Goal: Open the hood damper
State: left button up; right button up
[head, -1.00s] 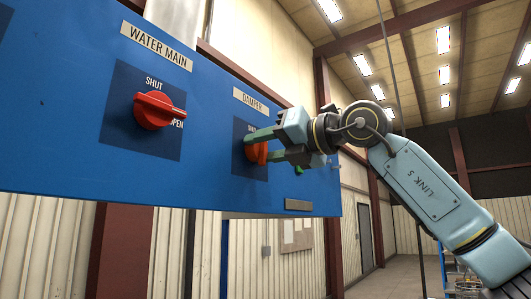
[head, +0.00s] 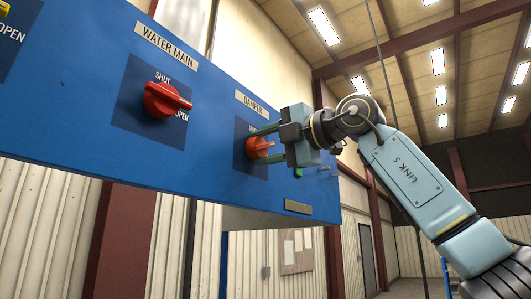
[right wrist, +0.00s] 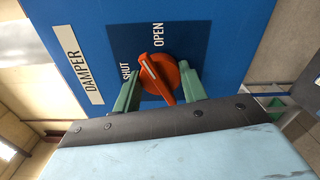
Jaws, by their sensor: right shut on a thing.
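The damper knob (head: 260,147) is an orange-red dial on the blue panel, under the DAMPER label (head: 250,103). My right gripper (head: 256,146) reaches in from the right, its green fingers on either side of the knob's raised grip. In the right wrist view the knob (right wrist: 160,77) sits between the fingers, shut on it. Its white pointer line lies between the SHUT mark (right wrist: 126,72) and the OPEN mark (right wrist: 158,36). In the head view the fingers and gripper body hide part of the knob's plate. My left gripper is not in view.
A red WATER MAIN knob (head: 165,100) sits on the same panel to the left. A small green part (head: 298,173) shows beside the gripper at the panel's right end. A small blank plate (head: 298,208) is near the bottom edge. Open hall lies to the right.

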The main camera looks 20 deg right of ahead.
jog(key=m+b, duration=0.2)
jog(key=m, duration=0.3)
dwell(0.5)
jog(key=o, duration=1)
jog(key=shift+d, duration=0.1)
jog(key=shift+s+d, duration=0.15)
jog(key=shift+s, duration=0.1)
jog(key=b+v, duration=0.3)
jog(key=v, duration=0.9)
jog(key=shift+s+d+b, duration=0.25)
jog(key=shift+s+b, duration=0.05)
